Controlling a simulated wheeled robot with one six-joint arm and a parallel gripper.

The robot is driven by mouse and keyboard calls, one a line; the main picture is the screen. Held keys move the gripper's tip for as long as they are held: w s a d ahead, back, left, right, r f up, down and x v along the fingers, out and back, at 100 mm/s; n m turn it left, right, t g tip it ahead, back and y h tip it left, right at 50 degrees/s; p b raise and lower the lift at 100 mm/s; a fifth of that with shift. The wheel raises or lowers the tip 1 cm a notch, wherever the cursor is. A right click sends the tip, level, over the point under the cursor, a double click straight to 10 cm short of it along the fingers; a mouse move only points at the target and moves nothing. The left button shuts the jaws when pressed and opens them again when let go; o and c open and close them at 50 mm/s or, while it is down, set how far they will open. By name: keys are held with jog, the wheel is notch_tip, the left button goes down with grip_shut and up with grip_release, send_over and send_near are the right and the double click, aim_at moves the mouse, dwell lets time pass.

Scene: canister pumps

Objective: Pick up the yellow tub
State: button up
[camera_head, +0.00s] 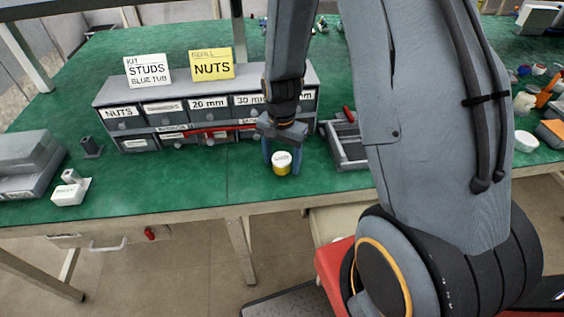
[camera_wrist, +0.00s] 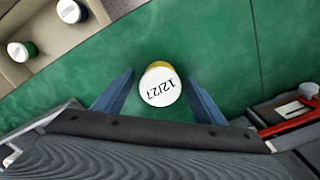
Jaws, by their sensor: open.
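The yellow tub (camera_head: 282,168) stands upright on the green bench top, near its front edge, with a white lid on top. In the wrist view my gripper (camera_wrist: 160,90) is open, one finger left and one right of the tub, with green surface visible between each finger and the tub.
A drawer cabinet (camera_head: 208,138) with "STUDS" and "NUTS" cards stands behind and left of the tub. A grey tray (camera_head: 348,150) lies to the right. The wrist view shows a blue-sided tub (camera_wrist: 70,12) and a green-sided tub (camera_wrist: 21,51) at upper left.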

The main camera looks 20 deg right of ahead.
jog(key=shift+f, duration=0.35)
jog(key=c, duration=1.2)
